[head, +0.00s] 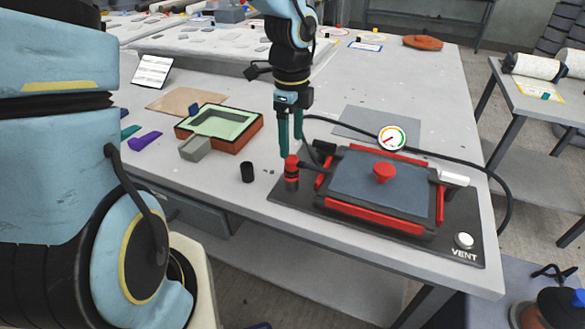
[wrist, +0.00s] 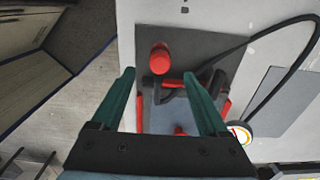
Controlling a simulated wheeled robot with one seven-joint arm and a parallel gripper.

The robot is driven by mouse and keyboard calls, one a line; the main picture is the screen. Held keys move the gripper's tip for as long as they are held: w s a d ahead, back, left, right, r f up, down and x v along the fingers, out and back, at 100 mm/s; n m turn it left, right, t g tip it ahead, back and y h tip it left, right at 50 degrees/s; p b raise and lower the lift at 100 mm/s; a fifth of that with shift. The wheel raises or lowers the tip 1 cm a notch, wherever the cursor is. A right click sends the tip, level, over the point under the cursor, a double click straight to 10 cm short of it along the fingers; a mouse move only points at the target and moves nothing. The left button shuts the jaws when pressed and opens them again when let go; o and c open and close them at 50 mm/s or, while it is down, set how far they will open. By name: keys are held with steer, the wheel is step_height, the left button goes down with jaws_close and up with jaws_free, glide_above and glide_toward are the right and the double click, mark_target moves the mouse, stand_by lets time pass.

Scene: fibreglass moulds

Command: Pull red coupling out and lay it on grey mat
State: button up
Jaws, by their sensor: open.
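The red coupling (head: 291,167) stands upright in a dark fitting at the left corner of the dark base plate (head: 455,253). In the wrist view the red coupling (wrist: 160,58) lies beyond the fingertips, roughly in line with the gap between them. My gripper (head: 291,152) points down just above the coupling in the head view. Its green fingers are open and empty in the wrist view (wrist: 158,75).
A blue-grey mould with red clamp bars (head: 375,221) and a red knob fills the plate. A round gauge (head: 392,138) stands behind it. A black hose (head: 450,152) loops over the table near the mat. A black cylinder (head: 247,172) stands left of the coupling.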

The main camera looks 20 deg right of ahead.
mark_target(292, 158)
step_height(292, 158, down, 9)
steer(key=b, duration=0.6)
steer(key=shift+r+b, duration=0.2)
steer(key=shift+b, duration=0.1)
steer(key=shift+r+p, duration=0.1)
steer(key=shift+p, duration=0.45)
stand_by(0.6)
jaws_close()
stand_by(0.6)
stand_by(0.5)
steer(key=shift+r+p, duration=3)
steer(key=shift+p, duration=0.05)
